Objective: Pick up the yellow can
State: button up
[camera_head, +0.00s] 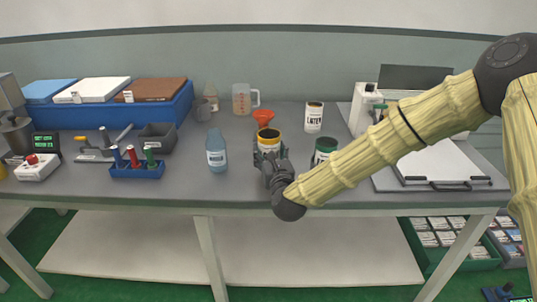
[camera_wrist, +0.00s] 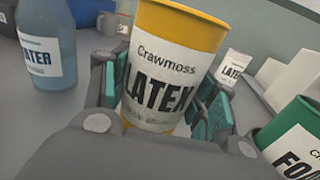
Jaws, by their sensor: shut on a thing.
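The yellow can (camera_wrist: 160,75) has a white label reading "Crawmoss LATEX" and fills the middle of the wrist view. It stands upright, slightly tilted in that picture, between the teal finger pads of my gripper (camera_wrist: 158,110). In the head view the yellow can (camera_head: 268,139) is near the front middle of the table, with its lower part hidden by my gripper (camera_head: 272,160). My gripper is shut on the can. I cannot tell whether the can's base touches the table.
A blue bottle (camera_head: 216,152) stands left of the can, and a green can (camera_head: 324,149) stands close on the right. A white can (camera_head: 313,117) and an orange funnel (camera_head: 264,118) are behind. A blue rack (camera_head: 137,170) sits further left on the grey table (camera_head: 245,193).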

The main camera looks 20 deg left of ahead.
jog(key=r+b+v, duration=0.1)
jog(key=v, duration=1.3)
jog(key=shift+a+r+b, duration=0.2)
jog(key=shift+b, duration=0.15)
